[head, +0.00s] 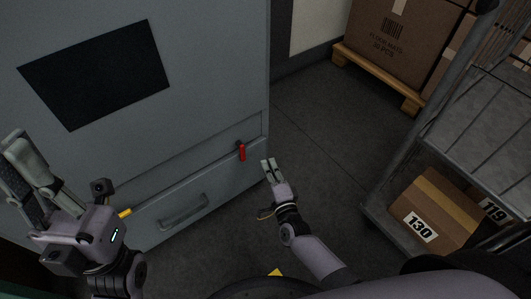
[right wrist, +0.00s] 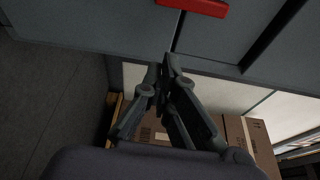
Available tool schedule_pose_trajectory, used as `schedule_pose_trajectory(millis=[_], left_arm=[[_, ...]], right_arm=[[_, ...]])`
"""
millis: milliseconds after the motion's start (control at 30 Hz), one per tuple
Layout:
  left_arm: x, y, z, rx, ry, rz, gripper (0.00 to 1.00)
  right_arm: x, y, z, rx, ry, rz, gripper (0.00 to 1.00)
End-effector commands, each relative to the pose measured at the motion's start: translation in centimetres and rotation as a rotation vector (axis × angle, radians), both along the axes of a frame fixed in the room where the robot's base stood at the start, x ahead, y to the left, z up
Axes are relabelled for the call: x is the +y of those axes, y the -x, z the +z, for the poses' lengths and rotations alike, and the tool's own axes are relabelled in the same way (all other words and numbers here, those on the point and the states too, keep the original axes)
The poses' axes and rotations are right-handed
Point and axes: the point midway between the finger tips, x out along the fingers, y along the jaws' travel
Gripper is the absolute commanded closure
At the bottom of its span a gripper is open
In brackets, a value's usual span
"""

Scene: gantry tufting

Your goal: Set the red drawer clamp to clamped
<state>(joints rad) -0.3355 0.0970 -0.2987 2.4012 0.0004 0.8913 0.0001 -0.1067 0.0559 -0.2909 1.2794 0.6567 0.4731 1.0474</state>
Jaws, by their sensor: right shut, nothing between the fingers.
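The red drawer clamp (head: 242,153) is a small red lever, hanging roughly upright on the grey cabinet front near its right edge, above the drawer (head: 165,215). In the right wrist view the red lever (right wrist: 197,7) lies across the top edge, partly cut off. My right gripper (head: 268,166) is shut and empty, just right of the clamp and apart from it. Its closed fingers (right wrist: 166,62) also show in the right wrist view, below the lever in the picture. My left gripper (head: 22,150) is raised at the left, away from the clamp; its finger gap is unclear.
The grey cabinet (head: 205,75) fills the left and has a drawer handle (head: 183,211) low down. A cart (head: 425,150) with a box (head: 440,205) marked 130 stands at right. Cartons (head: 385,50) sit on a pallet behind. Dark floor between is clear.

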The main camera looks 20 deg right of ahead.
Motion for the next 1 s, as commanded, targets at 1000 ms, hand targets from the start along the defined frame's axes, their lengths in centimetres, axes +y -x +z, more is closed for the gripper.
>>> schedule_pose_trajectory(millis=[1000], left_arm=[[0.0, 0.1, 1.0, 0.005, 0.000, -0.002, 1.00]], right_arm=[[0.0, 4.1, 0.9, -0.024, 0.022, 0.001, 1.00]])
